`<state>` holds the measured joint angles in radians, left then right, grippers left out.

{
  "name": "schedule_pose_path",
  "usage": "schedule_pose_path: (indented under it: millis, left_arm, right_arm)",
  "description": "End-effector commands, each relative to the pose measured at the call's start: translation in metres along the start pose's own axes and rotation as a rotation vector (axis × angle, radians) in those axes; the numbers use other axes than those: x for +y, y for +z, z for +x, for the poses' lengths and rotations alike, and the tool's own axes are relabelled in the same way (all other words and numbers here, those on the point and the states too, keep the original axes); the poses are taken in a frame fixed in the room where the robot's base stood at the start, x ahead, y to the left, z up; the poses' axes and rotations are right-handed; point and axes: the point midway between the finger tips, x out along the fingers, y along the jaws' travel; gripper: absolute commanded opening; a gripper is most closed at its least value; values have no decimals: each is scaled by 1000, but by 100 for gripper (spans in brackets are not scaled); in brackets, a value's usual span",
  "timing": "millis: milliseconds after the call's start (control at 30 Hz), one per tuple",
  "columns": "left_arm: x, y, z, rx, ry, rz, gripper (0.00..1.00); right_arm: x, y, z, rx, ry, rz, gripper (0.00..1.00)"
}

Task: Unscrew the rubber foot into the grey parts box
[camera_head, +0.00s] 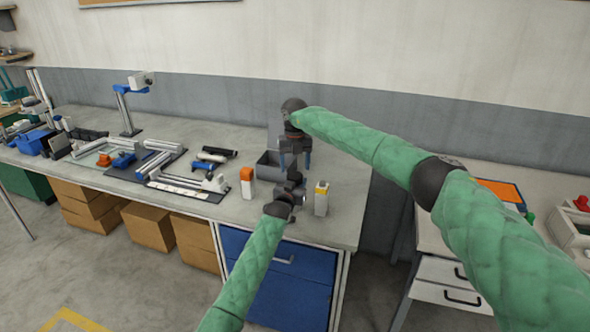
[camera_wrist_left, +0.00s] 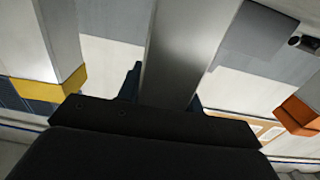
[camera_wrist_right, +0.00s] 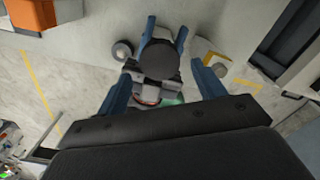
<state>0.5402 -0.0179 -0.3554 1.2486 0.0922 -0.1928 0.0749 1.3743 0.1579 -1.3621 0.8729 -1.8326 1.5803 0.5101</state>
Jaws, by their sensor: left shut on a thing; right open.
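My left gripper (camera_head: 292,187) is shut on a grey metal bar (camera_wrist_left: 180,60), which runs up between its blue fingers in the left wrist view. The black round rubber foot (camera_wrist_right: 158,60) shows face-on in the right wrist view, at the end of the held part. My right gripper (camera_head: 295,164) points down from above, open, with its blue fingers on either side of the foot; I cannot tell whether they touch it. In the head view the grippers largely hide the foot. The grey parts box (camera_head: 267,166) stands on the bench just left of and behind the grippers.
A white block with an orange top (camera_head: 247,183) stands left of the grippers, and one with a yellow top (camera_head: 321,199) stands right. The right end of the bench is clear.

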Motion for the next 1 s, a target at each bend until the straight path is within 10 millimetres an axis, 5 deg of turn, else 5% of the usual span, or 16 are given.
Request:
schedule_pose_path:
  millis: [267, 1000]
  left_arm:
    - [0, 1, 0, -1, 0, 0, 0]
    - [0, 0, 0, -1, 0, 0, 0]
  right_arm:
    - [9, 3, -17, -14, 44, 54, 69]
    - [0, 0, -35, -1, 0, 863, 69]
